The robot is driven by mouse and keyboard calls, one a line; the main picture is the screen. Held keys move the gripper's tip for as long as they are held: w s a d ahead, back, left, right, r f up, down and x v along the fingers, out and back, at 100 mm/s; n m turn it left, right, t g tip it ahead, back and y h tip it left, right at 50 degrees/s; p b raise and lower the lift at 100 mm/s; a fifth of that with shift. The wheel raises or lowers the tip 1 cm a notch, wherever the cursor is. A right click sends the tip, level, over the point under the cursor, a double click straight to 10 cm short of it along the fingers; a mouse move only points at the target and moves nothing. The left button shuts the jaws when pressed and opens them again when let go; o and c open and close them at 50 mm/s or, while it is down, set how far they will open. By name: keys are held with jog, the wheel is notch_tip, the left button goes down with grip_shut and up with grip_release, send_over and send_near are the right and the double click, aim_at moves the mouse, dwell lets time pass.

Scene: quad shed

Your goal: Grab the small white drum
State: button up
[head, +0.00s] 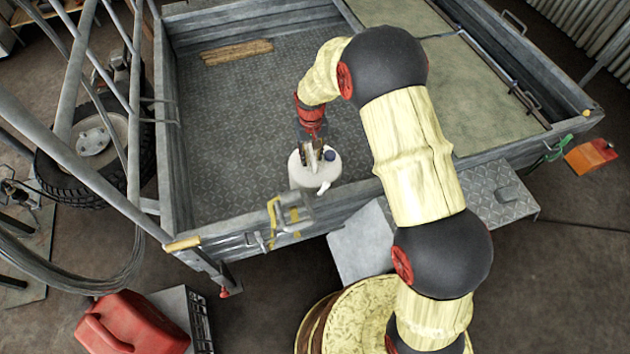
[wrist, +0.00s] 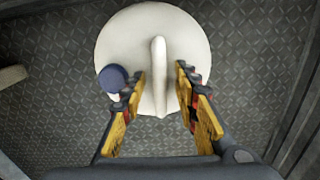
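In the wrist view the round top of the drum (wrist: 190,38) fills the upper middle, with the cap at the left and the handle ridge in the centre. My gripper (head: 318,150) is over the drum's top, pointing down. In the wrist view my gripper (wrist: 158,92) has its two yellow fingers apart, one on each side of the handle's near end. I cannot tell whether they touch it.
The trailer's side wall (head: 178,150) runs left of the drum. A wooden plank (head: 238,51) lies at the back of the bed. The middle of the bed is clear.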

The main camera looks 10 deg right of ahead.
jog(key=c, duration=0.3)
grip_shut()
jog(key=shift+w, duration=0.1)
dwell(1.0)
